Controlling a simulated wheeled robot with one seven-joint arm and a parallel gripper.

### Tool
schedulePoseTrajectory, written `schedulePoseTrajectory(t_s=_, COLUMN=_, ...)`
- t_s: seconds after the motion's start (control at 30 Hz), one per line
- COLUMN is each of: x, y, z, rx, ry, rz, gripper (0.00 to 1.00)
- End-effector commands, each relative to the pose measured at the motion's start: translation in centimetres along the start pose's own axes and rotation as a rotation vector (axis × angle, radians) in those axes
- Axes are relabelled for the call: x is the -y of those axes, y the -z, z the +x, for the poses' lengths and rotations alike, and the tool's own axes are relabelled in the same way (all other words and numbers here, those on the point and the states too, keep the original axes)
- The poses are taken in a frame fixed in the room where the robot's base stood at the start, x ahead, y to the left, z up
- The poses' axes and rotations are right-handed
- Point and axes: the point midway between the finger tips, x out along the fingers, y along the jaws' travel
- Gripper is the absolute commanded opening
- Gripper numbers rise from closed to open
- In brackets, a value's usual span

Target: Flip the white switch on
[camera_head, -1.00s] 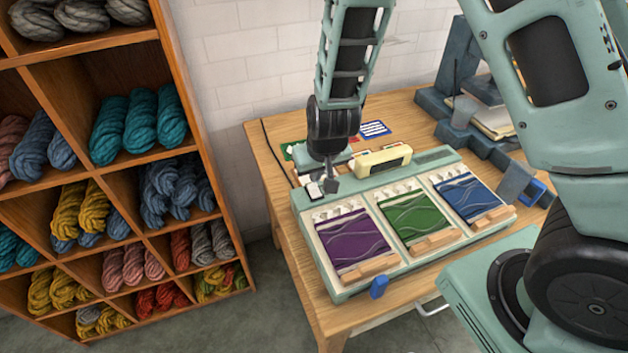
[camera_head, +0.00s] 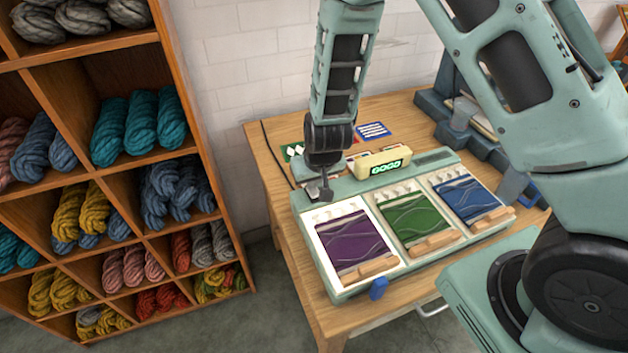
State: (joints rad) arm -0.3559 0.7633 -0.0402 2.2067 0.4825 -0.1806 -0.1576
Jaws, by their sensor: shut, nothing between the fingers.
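A pale green panel device (camera_head: 443,262) lies on the wooden table, with purple (camera_head: 352,238), green (camera_head: 417,216) and blue (camera_head: 466,198) sections. My gripper (camera_head: 322,194) is shut and empty, pointing down at the device's back left corner. Its tip is at the white switch, which it mostly hides; I cannot make out the switch's position. A cream display box (camera_head: 383,164) at the device's back edge shows lit green characters. The purple section's white border looks brightly lit.
A wooden shelf (camera_head: 196,120) full of wool skeins stands on the left. Dark blue-grey stands (camera_head: 445,115) are at the table's back right. Small cards (camera_head: 373,130) lie behind the device. Bare table (camera_head: 285,235) shows on its left.

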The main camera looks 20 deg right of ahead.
Motion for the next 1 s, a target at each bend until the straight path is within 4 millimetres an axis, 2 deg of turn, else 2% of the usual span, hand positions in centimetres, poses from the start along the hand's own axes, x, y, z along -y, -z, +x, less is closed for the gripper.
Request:
schedulePoseTrajectory(t_s=0.53, x=-0.1, y=-1.8, z=-0.5, rx=0.009, ry=-0.001, rz=-0.003, gripper=0.0)
schedulePoseTrajectory(t_s=0.87, x=-0.1, y=-1.8, z=-0.6, rx=0.009, ry=-0.001, rz=-0.002, gripper=0.0)
schedulePoseTrajectory(t_s=1.0, x=-0.2, y=-1.1, z=-1.6, rx=0.007, ry=-0.001, rz=-0.001, gripper=0.0)
